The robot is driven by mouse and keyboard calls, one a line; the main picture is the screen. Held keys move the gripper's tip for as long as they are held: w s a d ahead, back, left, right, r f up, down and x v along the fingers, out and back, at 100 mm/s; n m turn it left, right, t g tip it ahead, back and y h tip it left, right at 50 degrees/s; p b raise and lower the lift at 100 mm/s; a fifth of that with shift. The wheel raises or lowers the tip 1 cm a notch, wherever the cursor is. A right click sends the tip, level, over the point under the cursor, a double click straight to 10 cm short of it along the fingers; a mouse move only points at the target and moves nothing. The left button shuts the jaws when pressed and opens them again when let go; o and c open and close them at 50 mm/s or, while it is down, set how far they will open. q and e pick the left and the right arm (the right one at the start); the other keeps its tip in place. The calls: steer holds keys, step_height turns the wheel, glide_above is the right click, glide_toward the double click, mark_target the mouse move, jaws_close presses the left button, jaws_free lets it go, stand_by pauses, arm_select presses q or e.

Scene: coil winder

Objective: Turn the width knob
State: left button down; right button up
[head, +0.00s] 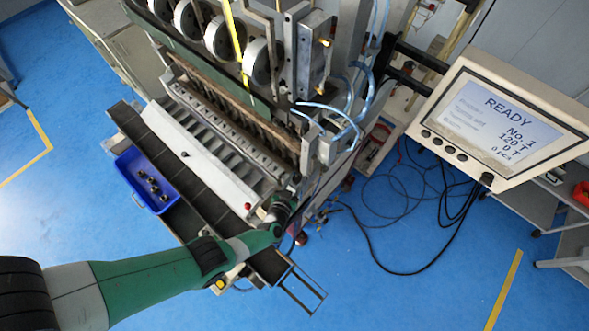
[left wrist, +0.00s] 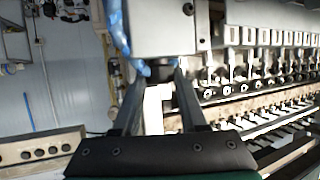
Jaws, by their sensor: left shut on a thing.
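My left gripper (head: 298,198) is at the right end of the winder, partly hidden by its own arm and wrist. In the left wrist view my left gripper (left wrist: 158,76) has its two fingers on either side of a small dark knob (left wrist: 158,69), just under a grey block. The fingers are shut on this knob, which seems to be the width knob. In the head view I cannot make out the knob behind the gripper. My right gripper is in neither view.
The coil winder (head: 215,120) fills the middle. Blue hoses (head: 345,120) hang close to the gripper, and one blue hose (left wrist: 117,25) passes beside it. A blue bin (head: 133,172) holds small dark parts. A screen (head: 500,115) reads READY. Cables lie on the floor.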

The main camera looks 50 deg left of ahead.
arm_select(q)
steer(key=shift+w+d+r+n+y, duration=0.1)
steer(key=shift+d+n+y, duration=0.05)
steer(key=shift+n+y, duration=0.4)
steer(key=shift+g+y, duration=0.25)
steer(key=shift+g, duration=0.05)
steer(key=shift+c, duration=2.2)
jaws_free()
steer(key=shift+s, duration=0.2)
steer(key=shift+s+d+r, duration=0.1)
steer(key=shift+s, duration=0.05)
steer(key=p+v, duration=0.1)
steer(key=v, duration=1)
